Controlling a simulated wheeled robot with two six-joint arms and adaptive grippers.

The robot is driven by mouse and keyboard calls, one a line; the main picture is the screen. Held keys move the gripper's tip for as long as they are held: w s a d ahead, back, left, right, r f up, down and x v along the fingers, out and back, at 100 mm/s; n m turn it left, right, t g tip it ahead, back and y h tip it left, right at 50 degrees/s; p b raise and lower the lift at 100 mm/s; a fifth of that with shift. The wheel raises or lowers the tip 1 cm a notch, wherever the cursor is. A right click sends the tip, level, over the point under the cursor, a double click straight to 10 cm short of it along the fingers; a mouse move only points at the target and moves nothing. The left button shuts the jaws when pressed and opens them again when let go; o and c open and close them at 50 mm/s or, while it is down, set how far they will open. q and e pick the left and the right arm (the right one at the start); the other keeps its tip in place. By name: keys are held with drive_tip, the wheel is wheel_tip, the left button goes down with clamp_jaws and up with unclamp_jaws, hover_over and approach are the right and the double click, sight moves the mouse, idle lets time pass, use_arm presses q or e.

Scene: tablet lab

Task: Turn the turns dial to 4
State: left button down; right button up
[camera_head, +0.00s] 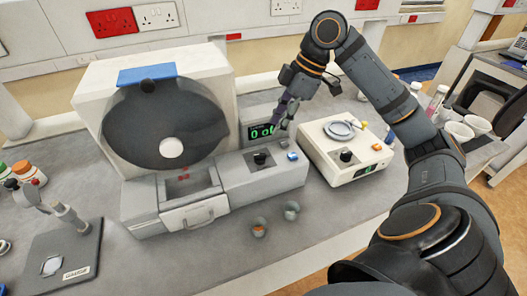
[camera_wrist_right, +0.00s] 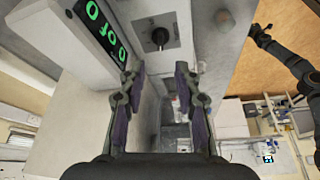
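The turns dial (camera_head: 262,158) is a black knob on a plate on the grey base of the drum machine (camera_head: 270,180), below the green display (camera_head: 262,132). The right wrist view shows the dial (camera_wrist_right: 160,37) beyond my fingertips and apart from them, with a pale pointer mark too small to read surely. The display (camera_wrist_right: 100,25) is beside it there, with green characters partly cut off. My right gripper (camera_head: 284,118) is above the dial, in front of the display. In the wrist view my right gripper (camera_wrist_right: 155,78) is open, with nothing between its fingers.
A blue button (camera_head: 292,155) is just right of the dial. The dark drum (camera_head: 165,125) stands at left above a drawer (camera_head: 194,212). A cream device (camera_head: 350,150) with its own black knob stands close at right. Two small cups (camera_head: 291,210) stand in front.

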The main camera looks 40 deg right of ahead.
sight(261, 154)
use_arm(q)
drive_tip(key=shift+s+r, duration=0.25)
drive_tip(key=shift+s, duration=0.1)
use_arm(e)
drive_tip(key=x, duration=1)
drive_tip(key=shift+a, duration=0.1)
clamp_jaws()
